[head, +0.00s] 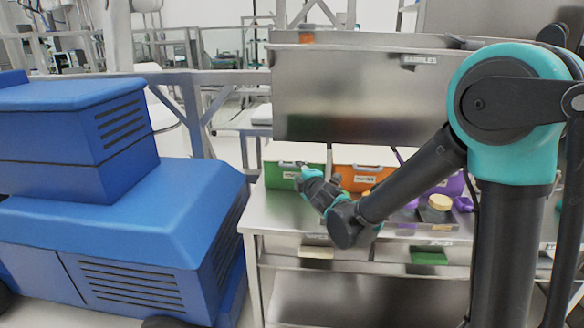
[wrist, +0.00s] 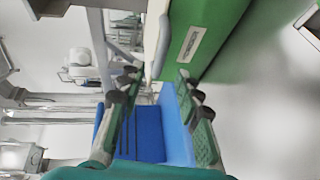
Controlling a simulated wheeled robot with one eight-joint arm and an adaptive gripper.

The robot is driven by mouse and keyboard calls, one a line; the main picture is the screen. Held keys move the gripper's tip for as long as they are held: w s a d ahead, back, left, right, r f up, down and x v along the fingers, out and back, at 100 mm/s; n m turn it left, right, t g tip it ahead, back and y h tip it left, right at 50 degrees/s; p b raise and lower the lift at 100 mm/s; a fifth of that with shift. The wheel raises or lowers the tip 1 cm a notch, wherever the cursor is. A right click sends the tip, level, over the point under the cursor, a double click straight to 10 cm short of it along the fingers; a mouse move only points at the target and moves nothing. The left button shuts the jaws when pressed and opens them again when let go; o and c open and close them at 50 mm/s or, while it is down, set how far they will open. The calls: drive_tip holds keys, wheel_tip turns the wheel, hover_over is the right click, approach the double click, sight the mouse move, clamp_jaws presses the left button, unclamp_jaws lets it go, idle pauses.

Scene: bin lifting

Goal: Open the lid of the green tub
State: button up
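The green tub (head: 276,179) stands on the steel bench in the head view, left of the orange tub. Its pale lid (head: 290,152) lies flat on top and looks closed. In the wrist view the green tub (wrist: 212,30) is at the top, with a white label on its side and the edge of its pale lid (wrist: 153,40) to the left. My gripper (head: 303,172) is in front of the tub's front right part. In the wrist view my gripper (wrist: 157,80) has its two fingers spread, with nothing between them. Whether a fingertip touches the tub cannot be told.
The orange tub (head: 356,181) and a purple tub (head: 452,184) stand to the right on the bench (head: 262,215). Small items lie in front of them. A steel panel (head: 365,95) overhangs the tubs. A large blue machine (head: 120,220) stands to the left.

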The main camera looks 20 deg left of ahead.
sight(293, 167)
drive_tip(key=x, duration=0.8)
clamp_jaws()
